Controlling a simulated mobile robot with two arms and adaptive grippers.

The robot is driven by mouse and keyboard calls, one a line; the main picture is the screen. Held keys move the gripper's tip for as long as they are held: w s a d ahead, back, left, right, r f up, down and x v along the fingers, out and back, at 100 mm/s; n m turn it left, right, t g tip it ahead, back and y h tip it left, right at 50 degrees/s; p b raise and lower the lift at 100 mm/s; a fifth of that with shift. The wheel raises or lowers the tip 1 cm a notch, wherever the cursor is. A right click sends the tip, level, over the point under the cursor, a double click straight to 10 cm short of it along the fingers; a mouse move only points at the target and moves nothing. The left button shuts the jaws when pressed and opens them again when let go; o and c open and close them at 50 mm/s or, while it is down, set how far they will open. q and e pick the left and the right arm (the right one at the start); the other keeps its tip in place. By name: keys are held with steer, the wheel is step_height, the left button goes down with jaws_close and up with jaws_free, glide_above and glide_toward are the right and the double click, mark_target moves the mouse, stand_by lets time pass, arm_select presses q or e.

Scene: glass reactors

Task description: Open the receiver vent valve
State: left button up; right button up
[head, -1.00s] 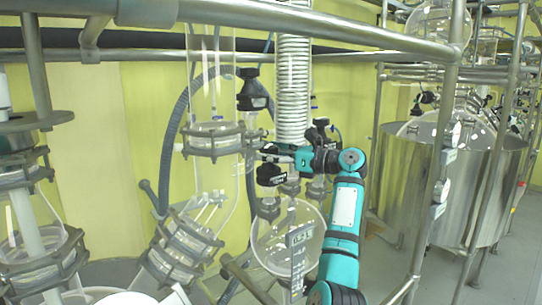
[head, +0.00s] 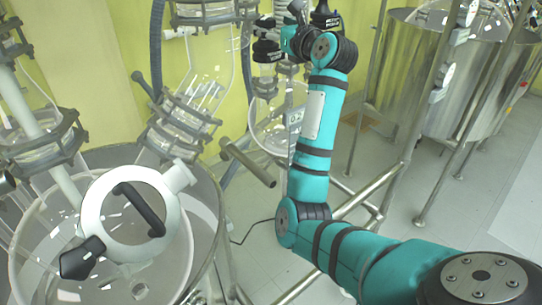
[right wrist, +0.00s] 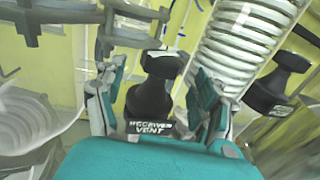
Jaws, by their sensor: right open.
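The receiver vent valve (right wrist: 152,95) has a black handle with a "RECEIVER VENT" label at its near end and stands in the middle of the right wrist view. My right gripper (right wrist: 157,100) is open, with one teal-and-grey finger on each side of the handle. Gaps show between handle and fingers, so it is not gripped. In the head view my right gripper (head: 287,37) is at the top, beside labelled black handles; their lettering is too small to read. My left gripper is not in view.
Another black handle (right wrist: 275,85) stands right of the valve, near the coiled glass condenser (right wrist: 243,45). A round glass flask (head: 270,125) hangs below the gripper. A white-lidded vessel (head: 105,215) is at lower left. A steel tank (head: 400,75) and frame pipes stand to the right.

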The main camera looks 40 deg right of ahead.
steer(key=s+b, duration=0.5)
steer(key=s, duration=0.9)
steer(key=w+a+f+n+g, duration=0.1)
steer(key=a+f+n+g, duration=0.1)
steer(key=f+n, duration=0.3)
steer(key=w+a+f+n+g, duration=0.2)
steer(key=f+n, duration=0.3)
steer(key=f, duration=0.8)
steer(key=w+a+f+n+g, duration=0.1)
steer(key=a+f+n+g, duration=0.1)
steer(key=f+n, duration=0.3)
step_height(320, 180, down, 5)
steer(key=shift+w+a+r, duration=0.15)
steer(key=shift+w+a, duration=0.2)
steer(key=shift+a, duration=0.1)
